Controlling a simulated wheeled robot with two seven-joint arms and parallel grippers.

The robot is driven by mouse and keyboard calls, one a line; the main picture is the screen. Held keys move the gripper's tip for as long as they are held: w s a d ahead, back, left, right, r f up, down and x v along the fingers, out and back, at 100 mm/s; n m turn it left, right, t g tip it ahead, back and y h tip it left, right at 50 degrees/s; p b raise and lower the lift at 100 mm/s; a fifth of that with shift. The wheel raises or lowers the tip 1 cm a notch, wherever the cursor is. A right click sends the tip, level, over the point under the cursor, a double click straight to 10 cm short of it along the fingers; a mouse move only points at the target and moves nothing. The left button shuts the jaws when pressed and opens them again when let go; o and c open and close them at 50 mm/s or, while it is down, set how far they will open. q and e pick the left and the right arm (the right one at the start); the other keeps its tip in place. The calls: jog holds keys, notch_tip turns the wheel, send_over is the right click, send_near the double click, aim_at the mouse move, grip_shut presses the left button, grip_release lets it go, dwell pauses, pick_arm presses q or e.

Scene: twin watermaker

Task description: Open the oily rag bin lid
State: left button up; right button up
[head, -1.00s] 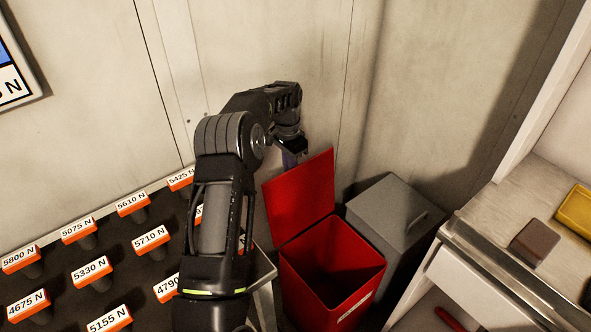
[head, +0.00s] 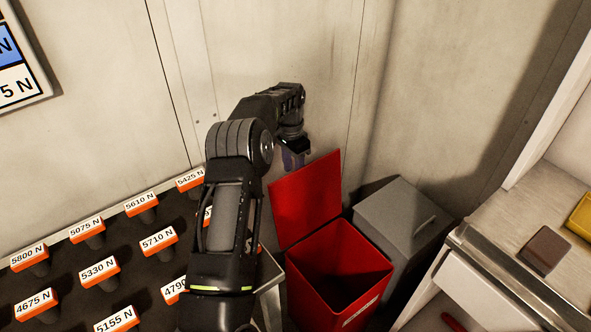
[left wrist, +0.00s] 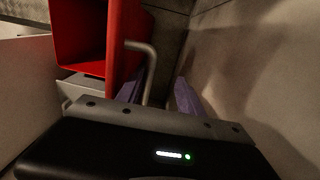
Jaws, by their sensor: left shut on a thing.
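The red oily rag bin (head: 355,290) stands on the floor with its mouth open and its inside dark. Its red lid (head: 308,199) is raised and tilted up on the wall side. In the left wrist view, the lid (left wrist: 126,45) is edge-on beside the open bin (left wrist: 78,35), and a bent metal handle (left wrist: 149,65) sticks out from it. My left gripper (head: 293,158) is behind the lid's upper edge. My right gripper is not in view.
A grey lidded bin (head: 405,225) stands just right of the red bin. A rack of orange weight-labelled blocks (head: 100,268) lies at left. A counter (head: 490,268) with a brown block (head: 540,248) is at right. The wall is close behind my gripper.

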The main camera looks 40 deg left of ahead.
pick_arm(q)
jog(key=shift+s+a, duration=0.15)
jog(key=shift+a, duration=0.1)
notch_tip(320, 180, up, 8)
dwell(0.4)
jog(key=shift+w+f, duration=0.1)
jog(key=shift+w, duration=0.1)
